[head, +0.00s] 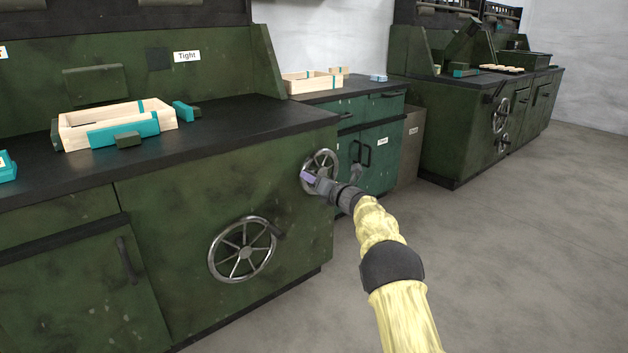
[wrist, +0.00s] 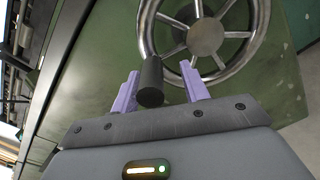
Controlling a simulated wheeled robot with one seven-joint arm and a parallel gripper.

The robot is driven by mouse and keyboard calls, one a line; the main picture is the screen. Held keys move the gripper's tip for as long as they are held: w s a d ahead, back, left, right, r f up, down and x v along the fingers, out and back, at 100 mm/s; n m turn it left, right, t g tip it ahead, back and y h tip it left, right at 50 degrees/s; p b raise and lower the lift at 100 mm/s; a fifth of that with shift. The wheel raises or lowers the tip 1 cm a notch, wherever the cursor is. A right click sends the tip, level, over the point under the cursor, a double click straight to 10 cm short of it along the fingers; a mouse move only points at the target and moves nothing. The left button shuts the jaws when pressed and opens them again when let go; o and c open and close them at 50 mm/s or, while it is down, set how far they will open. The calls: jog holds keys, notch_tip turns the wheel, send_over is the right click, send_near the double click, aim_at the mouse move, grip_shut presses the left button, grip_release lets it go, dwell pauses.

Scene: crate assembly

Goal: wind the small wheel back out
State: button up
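The small wheel (head: 322,152) is a spoked metal handwheel on the right part of the green bench's front. In the wrist view the small wheel (wrist: 206,37) fills the upper right, with its dark cylindrical handle (wrist: 151,80) pointing towards the camera. My gripper (head: 306,177) is at the small wheel, covering part of it in the head view. In the wrist view my gripper (wrist: 159,78) is open, its two purple fingers on either side of the handle. A gap shows on the right of the handle; contact on the left is unclear.
A larger handwheel (head: 243,250) sits lower left on the same bench front. A wooden crate with teal parts (head: 160,107) stands on the black benchtop (head: 255,118). A teal cabinet (head: 378,150) stands behind the bench. The floor (head: 520,240) on the right is clear.

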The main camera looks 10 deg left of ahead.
jog(key=shift+s+a+r, duration=0.1)
jog(key=shift+a+r, duration=0.05)
jog(key=shift+a, duration=0.05)
jog(key=shift+s+d+r, duration=0.1)
jog(key=shift+s+d, duration=0.15)
jog(key=shift+d, duration=0.05)
jog(key=p+v, duration=0.5)
jog(key=v, duration=1.1)
jog(key=shift+d, duration=0.3)
jog(key=shift+s, duration=0.15)
dwell(0.6)
